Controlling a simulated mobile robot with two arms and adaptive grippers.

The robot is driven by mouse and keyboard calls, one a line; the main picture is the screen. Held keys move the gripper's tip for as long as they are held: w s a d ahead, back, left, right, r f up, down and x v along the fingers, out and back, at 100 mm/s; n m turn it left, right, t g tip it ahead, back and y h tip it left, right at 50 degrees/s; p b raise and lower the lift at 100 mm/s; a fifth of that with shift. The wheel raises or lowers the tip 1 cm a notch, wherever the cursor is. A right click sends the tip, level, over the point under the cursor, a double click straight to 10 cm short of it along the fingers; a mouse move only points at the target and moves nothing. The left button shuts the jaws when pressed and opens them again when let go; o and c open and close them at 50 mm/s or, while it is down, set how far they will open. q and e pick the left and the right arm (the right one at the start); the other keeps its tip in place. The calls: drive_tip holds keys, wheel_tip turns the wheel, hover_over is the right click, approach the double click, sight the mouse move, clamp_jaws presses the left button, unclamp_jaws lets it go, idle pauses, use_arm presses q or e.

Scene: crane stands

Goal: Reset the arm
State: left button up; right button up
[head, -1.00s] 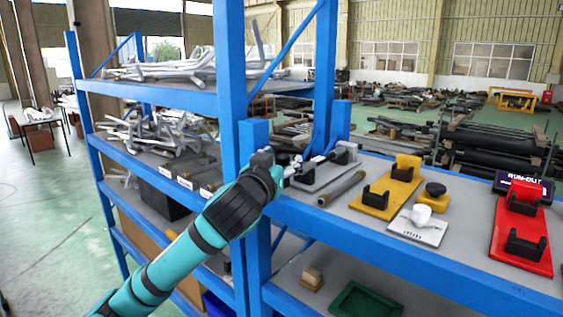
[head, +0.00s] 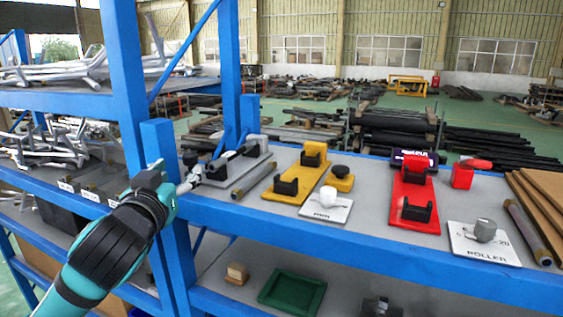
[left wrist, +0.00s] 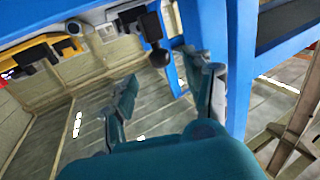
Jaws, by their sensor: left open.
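My left arm (head: 110,235) comes in from the lower left. My left gripper (head: 192,178) is at the blue shelf post, just left of the grey stand (head: 240,173) on the upper shelf. In the left wrist view my left gripper (left wrist: 167,80) has its fingers spread apart with nothing between them. A black round knob (left wrist: 159,58) shows beyond the fingers, apart from them. In the head view, the gripper's fingertips overlap the pale parts by the grey stand, so I cannot tell whether they touch. My right gripper is not in view.
The shelf (head: 370,247) also holds a yellow stand (head: 293,178), a red stand (head: 413,190), a white card with a roller (head: 485,237) and a loose rod (head: 253,181). A green tray (head: 292,290) is below. Blue posts (head: 130,80) stand close to my arm.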

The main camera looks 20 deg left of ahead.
use_arm(q)
drive_tip(key=s+d+f+m+g+h, duration=0.2)
drive_tip(key=d+f+g, duration=0.1)
drive_tip(key=f, duration=1)
drive_tip(key=s+d+f+m+g+h, duration=0.1)
drive_tip(key=d+f+g, duration=0.2)
drive_tip(key=f, duration=1)
drive_tip(key=s+d+f+m+g+h, duration=0.1)
drive_tip(key=s+d+f+g, duration=0.3)
drive_tip(key=s+f, duration=0.6)
drive_tip(key=s+d+f+m+g+h, duration=0.1)
drive_tip(key=s+d+f+g+h, duration=0.15)
drive_tip(key=s+d+f, duration=0.45)
drive_tip(key=s+a+f+g+b, duration=0.1)
drive_tip(key=s+f+b, duration=0.1)
drive_tip(key=f, duration=1.4)
drive_tip(key=s+a+f+g+b, duration=0.1)
drive_tip(key=s+f+g+b, duration=0.1)
drive_tip(key=f, duration=1.4)
drive_tip(key=s+a+f+b, duration=0.1)
drive_tip(key=s+f+b, duration=0.1)
drive_tip(key=s+f, duration=0.6)
drive_tip(key=s+a+f+m+b, duration=0.1)
drive_tip(key=s+f+b, duration=0.1)
drive_tip(key=s+f, duration=0.7)
wheel_tip(320, 180, down, 4)
drive_tip(key=shift+s+a+r+g+y, duration=0.1)
drive_tip(key=shift+s+a+g+y, duration=0.15)
drive_tip(key=shift+a+g+y, duration=0.15)
